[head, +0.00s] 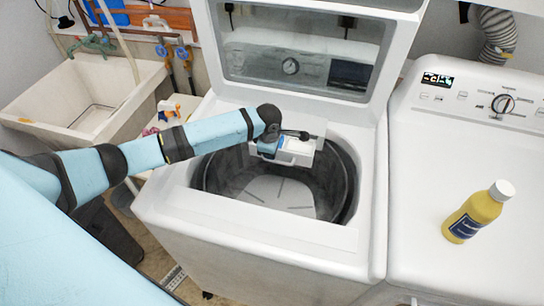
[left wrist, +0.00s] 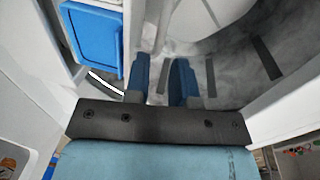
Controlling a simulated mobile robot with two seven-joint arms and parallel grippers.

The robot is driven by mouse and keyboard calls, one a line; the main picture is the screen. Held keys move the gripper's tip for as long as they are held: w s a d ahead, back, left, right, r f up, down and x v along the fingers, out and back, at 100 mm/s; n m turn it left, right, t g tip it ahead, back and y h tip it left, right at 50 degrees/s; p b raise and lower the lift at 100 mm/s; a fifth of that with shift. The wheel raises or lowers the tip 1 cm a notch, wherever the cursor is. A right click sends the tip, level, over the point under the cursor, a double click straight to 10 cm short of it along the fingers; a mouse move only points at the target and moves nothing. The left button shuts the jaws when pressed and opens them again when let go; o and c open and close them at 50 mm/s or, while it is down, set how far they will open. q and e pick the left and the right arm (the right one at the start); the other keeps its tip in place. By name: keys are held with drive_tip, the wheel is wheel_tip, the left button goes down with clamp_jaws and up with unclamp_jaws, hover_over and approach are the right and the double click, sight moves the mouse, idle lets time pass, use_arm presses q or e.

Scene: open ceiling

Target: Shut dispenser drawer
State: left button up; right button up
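The white dispenser drawer (head: 300,147) sticks out from under the back rim of the open washer's (head: 270,235) tub opening. In the left wrist view a blue panel in a white frame, which looks like part of the drawer (left wrist: 90,32), is at upper left, beside my fingers. My left gripper (left wrist: 162,62) has its two blue fingers apart with nothing between them, pointing into the tub. In the head view my left arm reaches over the tub, and its wrist partly hides the drawer. I cannot tell whether the gripper touches the drawer. My right gripper is not in view.
The washer's lid (head: 305,45) stands raised behind the opening. A second white machine (head: 440,265) stands at right with a yellow bottle (head: 475,212) upright on top. A utility sink (head: 85,100) is at left. The tub below the gripper is empty.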

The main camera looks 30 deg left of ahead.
use_arm(q)
drive_tip(key=shift+w+f, duration=0.25)
drive_tip(key=shift+f, duration=0.95)
drive_tip(key=shift+w+f, duration=0.2)
drive_tip(key=shift+f, duration=0.95)
clamp_jaws()
